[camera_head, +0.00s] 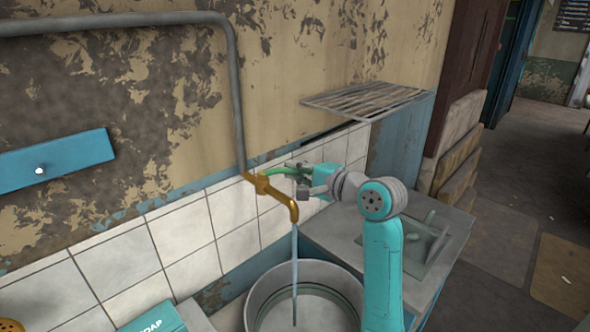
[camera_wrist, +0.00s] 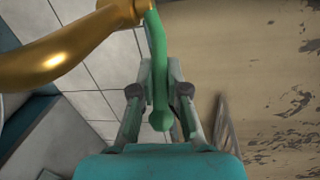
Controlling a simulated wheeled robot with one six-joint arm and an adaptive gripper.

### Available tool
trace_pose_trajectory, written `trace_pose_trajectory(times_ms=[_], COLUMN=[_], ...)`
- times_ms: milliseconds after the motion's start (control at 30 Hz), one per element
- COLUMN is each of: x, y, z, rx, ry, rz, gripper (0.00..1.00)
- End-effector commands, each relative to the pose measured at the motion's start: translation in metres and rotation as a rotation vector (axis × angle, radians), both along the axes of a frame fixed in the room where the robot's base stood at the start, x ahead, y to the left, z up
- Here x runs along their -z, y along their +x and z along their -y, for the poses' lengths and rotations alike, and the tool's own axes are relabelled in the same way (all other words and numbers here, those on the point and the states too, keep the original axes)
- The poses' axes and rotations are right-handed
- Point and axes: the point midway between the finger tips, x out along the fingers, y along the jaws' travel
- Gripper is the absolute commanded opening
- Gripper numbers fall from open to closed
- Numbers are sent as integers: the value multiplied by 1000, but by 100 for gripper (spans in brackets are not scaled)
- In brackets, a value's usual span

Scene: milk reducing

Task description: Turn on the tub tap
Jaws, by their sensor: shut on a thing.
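The brass tap (camera_head: 280,193) sticks out from the wall at the end of a grey pipe, its spout bent down. Its green lever handle (camera_head: 286,171) points right, toward my gripper (camera_head: 303,182). In the wrist view the green handle (camera_wrist: 158,75) runs between the two fingers of my gripper (camera_wrist: 157,88), which is shut on it. The brass spout (camera_wrist: 60,55) is at the upper left there. A thin stream of water (camera_head: 294,262) runs from the spout into the round metal tub (camera_head: 258,297) below.
A grey counter (camera_head: 323,230) with a sink stands right of the tub, beneath my arm. A slatted rack (camera_head: 365,99) juts out above it. A teal soap box (camera_head: 152,318) is at the lower left. Open floor (camera_head: 500,225) lies at the right.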

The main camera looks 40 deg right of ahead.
Motion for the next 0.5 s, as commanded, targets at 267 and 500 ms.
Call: trace_pose_trajectory(times_ms=[267,500], x=[1,1], y=[-1,-1], z=[0,0], rx=[17,16], ry=[1,1], rz=[-1,-2], gripper=[0,21])
